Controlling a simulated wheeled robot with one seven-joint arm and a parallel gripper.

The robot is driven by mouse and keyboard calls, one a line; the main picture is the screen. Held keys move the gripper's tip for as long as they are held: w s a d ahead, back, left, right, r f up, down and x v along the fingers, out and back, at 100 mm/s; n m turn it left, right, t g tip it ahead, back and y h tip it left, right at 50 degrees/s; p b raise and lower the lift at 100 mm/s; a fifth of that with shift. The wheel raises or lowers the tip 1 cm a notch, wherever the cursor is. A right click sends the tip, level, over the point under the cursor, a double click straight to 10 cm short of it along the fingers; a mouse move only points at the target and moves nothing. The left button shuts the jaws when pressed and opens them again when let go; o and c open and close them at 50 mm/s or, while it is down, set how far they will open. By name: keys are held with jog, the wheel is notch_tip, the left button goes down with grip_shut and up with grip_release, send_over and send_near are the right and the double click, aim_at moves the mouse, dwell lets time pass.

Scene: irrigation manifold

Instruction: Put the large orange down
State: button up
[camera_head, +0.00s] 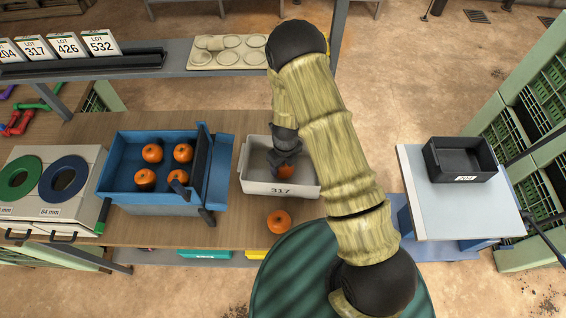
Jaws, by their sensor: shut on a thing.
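My gripper (284,158) is over the light grey bin marked 317 (281,189), pointing down into it. It is shut on an orange (285,172), which is partly hidden by the gripper and sits within the bin's outline. I cannot tell whether this orange touches the bin floor. Another orange (279,221) lies on the wooden table in front of the bin, apart from it. Several more oranges (152,153) are in the blue crate (122,172) to the left. I cannot tell by size which orange is the large one.
A grey sizing board (88,208) with green and blue rings stands at the left. A black tray (460,158) sits on a separate white-topped cart (440,203) at the right. A shelf with lot cards (63,46) and a dimpled tray (228,52) runs behind the table (240,230).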

jog(key=shift+s+r, duration=0.1)
jog(key=shift+a+f, duration=0.1)
jog(key=shift+f, duration=0.1)
jog(key=o, duration=1)
notch_tip(320, 180, up, 12)
jog(key=b, duration=0.2)
jog(key=shift+d+r+b, duration=0.2)
jog(key=shift+b, duration=0.1)
